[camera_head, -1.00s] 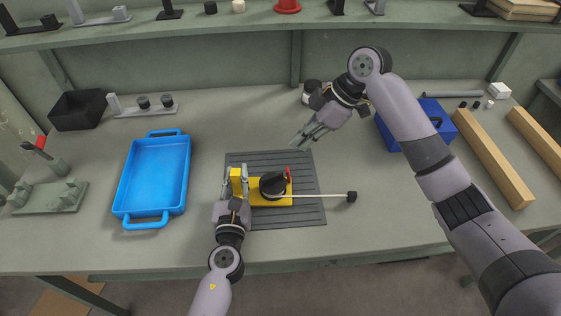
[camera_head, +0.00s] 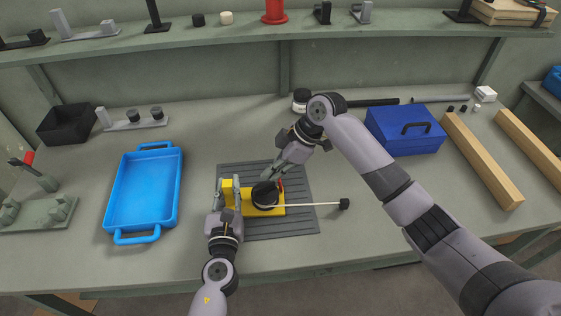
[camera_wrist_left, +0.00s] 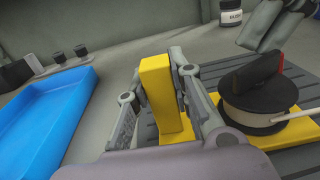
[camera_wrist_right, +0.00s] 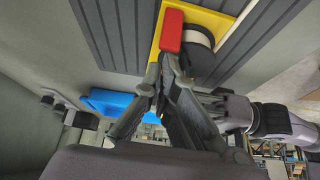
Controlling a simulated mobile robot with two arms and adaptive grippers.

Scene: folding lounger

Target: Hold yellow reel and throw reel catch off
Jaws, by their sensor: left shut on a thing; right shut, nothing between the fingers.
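The yellow reel base (camera_head: 232,201) lies on the dark ribbed mat (camera_head: 300,222); its upright yellow block (camera_wrist_left: 160,92) stands between my left fingers. My left gripper (camera_head: 228,190) is shut on that block. The red catch (camera_wrist_right: 171,30) is at the drum's far side. My right gripper (camera_head: 268,172) is shut and empty, its tips close to the catch. In the right wrist view the tips (camera_wrist_right: 168,62) appear at the catch's end; I cannot tell whether they touch.
A blue tray (camera_head: 120,200) stands left of the mat. A blue toolbox (camera_head: 404,142) and wooden beams (camera_head: 482,160) lie at the right. A jar (camera_head: 301,101) stands behind my right gripper. The bench front right of the mat is clear.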

